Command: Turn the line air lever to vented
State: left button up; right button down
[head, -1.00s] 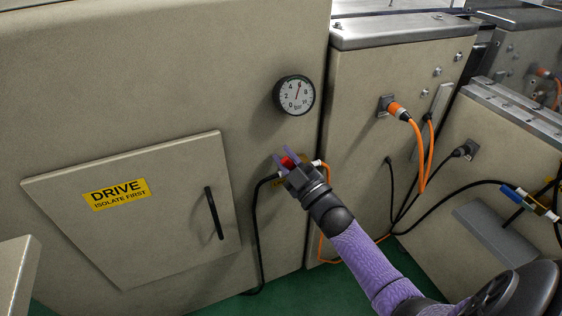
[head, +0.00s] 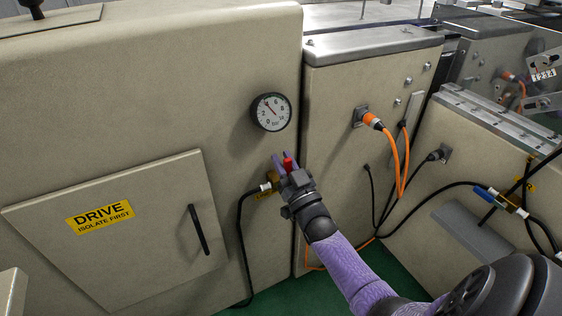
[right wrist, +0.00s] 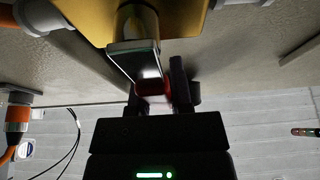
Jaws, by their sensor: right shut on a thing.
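The red line air lever (head: 288,163) stands about upright on its valve, below a round pressure gauge (head: 271,112) on the beige cabinet. The gauge needle points to the upper left. My right gripper (head: 284,164) is shut on the lever, and its hand covers much of the valve. In the right wrist view the red lever (right wrist: 152,88) shows between the dark fingers (right wrist: 158,88), under a brassy valve body (right wrist: 180,18). My left gripper is not in view.
A black hose (head: 240,235) hangs from the valve's left fitting. The closed drive door (head: 130,240) with a dark handle (head: 199,230) is at left. Orange plugged cables (head: 397,160) and black cables hang on the cabinet at right. Green floor shows below.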

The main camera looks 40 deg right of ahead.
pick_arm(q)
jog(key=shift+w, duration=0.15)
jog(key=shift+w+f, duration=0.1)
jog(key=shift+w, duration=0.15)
pick_arm(e)
jog(key=c, duration=0.6)
grip_release()
jog(key=shift+d, duration=0.1)
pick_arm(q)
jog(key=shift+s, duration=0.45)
pick_arm(e)
jog(key=shift+o, duration=0.4)
pick_arm(q)
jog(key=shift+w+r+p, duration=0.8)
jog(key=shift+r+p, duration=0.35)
jog(key=shift+p, duration=0.1)
pick_arm(e)
jog(key=v, duration=1)
